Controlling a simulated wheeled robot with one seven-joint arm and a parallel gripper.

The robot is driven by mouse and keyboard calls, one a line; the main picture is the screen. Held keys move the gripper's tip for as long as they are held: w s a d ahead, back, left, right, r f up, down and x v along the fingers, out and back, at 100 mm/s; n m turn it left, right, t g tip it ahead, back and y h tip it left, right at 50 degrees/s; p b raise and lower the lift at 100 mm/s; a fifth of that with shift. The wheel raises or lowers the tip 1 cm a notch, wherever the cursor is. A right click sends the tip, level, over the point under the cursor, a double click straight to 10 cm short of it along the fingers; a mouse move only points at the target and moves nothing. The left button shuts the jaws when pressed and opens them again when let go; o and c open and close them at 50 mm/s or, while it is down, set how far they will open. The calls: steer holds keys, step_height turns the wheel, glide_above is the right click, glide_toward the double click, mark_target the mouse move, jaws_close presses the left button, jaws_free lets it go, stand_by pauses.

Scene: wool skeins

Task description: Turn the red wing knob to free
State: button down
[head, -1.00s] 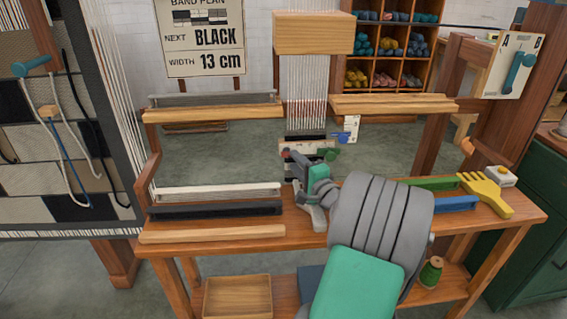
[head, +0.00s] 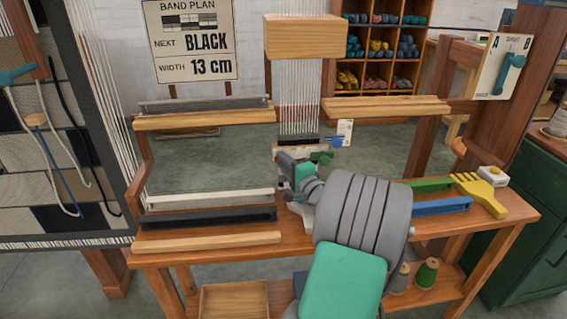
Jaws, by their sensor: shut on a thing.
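The red wing knob is hidden behind my gripper at the left part of a small pale plate (head: 289,151) under the hanging warp threads. A green knob (head: 325,158) shows at the plate's right side, and a blue knob (head: 337,142) sits a little higher beside a small white card. My gripper (head: 282,166) reaches the plate's left part and is shut, with its jaws at the red knob's place. My wrist and arm cover the bench below, so the contact and the knob's angle cannot be seen.
Wooden beams (head: 203,118) run left and right of the threads. Reeds (head: 208,217) lie on the bench at left. A yellow comb (head: 479,194) and a blue bar (head: 440,206) lie at right. A board with a teal lever (head: 509,73) stands upper right.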

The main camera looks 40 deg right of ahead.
stand_by(0.4)
steer(key=shift+w+a+n+g+h, duration=0.15)
steer(key=shift+n+g+h, duration=0.7)
steer(key=shift+n, duration=1.4)
steer(key=shift+a+n+g+h, duration=0.15)
steer(key=shift+n+g+h, duration=0.2)
steer(key=shift+n+g, duration=1.45)
steer(key=shift+w+a+n+g+h, duration=0.15)
steer(key=shift+n+g+h, duration=0.45)
steer(key=shift+n, duration=2.15)
steer(key=shift+s, duration=0.1)
steer(key=c, duration=1.5)
jaws_free()
steer(key=shift+r, duration=0.1)
steer(key=shift+d+r, duration=0.1)
steer(key=shift+r+p, duration=0.1)
steer(key=shift+p, duration=0.2)
